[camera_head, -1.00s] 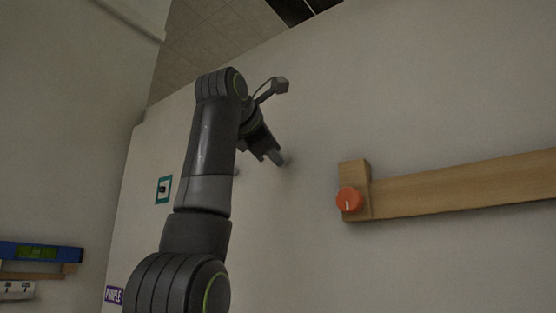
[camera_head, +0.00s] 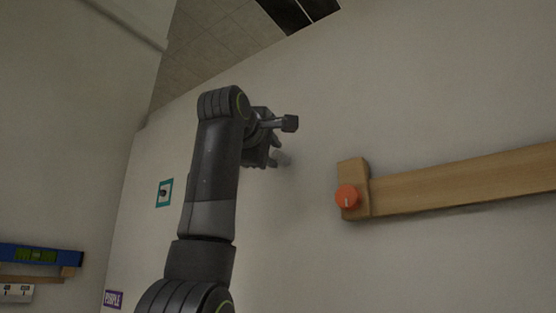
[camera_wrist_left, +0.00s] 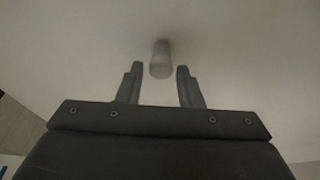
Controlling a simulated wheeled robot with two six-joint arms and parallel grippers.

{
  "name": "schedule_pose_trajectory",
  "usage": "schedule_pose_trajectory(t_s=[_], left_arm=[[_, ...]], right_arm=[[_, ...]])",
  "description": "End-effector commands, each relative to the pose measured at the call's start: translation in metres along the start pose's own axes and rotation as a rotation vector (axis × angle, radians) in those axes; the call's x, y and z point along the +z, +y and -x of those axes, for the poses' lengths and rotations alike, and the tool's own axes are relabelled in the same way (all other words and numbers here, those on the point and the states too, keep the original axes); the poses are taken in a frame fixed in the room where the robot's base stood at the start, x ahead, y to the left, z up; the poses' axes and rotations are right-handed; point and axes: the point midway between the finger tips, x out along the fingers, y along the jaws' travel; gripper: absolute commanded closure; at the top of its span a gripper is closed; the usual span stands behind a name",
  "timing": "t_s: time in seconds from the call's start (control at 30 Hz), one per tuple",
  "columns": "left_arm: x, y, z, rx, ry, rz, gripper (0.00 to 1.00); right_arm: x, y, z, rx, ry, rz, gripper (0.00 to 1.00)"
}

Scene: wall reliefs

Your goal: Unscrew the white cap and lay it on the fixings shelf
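The white cap (camera_wrist_left: 161,66) sits on the end of a short pale stub standing out from the pale wall. It shows in the wrist view between the tips of my left gripper (camera_wrist_left: 159,72), whose fingers are open, with a gap on each side of it. In the head view the cap (camera_head: 283,158) is a pale spot just beyond my left gripper (camera_head: 274,154), partly hidden by it. No shelf in view can be told for certain as the fixings shelf. My right gripper is out of view.
A teal-framed square (camera_head: 164,193) and a purple label (camera_head: 114,298) are at the left. A blue spirit level (camera_head: 40,254) lies on a wooden ledge at far left.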

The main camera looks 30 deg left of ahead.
Motion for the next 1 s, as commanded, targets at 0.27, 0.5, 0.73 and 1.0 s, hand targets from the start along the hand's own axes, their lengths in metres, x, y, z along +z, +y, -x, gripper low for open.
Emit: schedule_pose_trajectory(t_s=[0.27, 0.5, 0.73, 1.0], left_arm=[[-0.0003, -0.003, -0.0003, 0.075, 0.001, -0.289, 0.67], [-0.0008, -0.0028, -0.0004, 0.1, 0.001, -0.392, 0.67], [-0.002, -0.0035, -0.0006, 0.161, 0.002, -0.627, 0.67], [-0.0023, -0.0032, -0.0006, 0.212, 0.001, -0.829, 0.67]], right_arm=[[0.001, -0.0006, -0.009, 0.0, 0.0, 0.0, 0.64], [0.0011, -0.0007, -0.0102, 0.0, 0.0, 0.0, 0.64], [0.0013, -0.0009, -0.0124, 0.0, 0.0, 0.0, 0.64], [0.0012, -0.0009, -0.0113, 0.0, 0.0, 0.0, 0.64]])
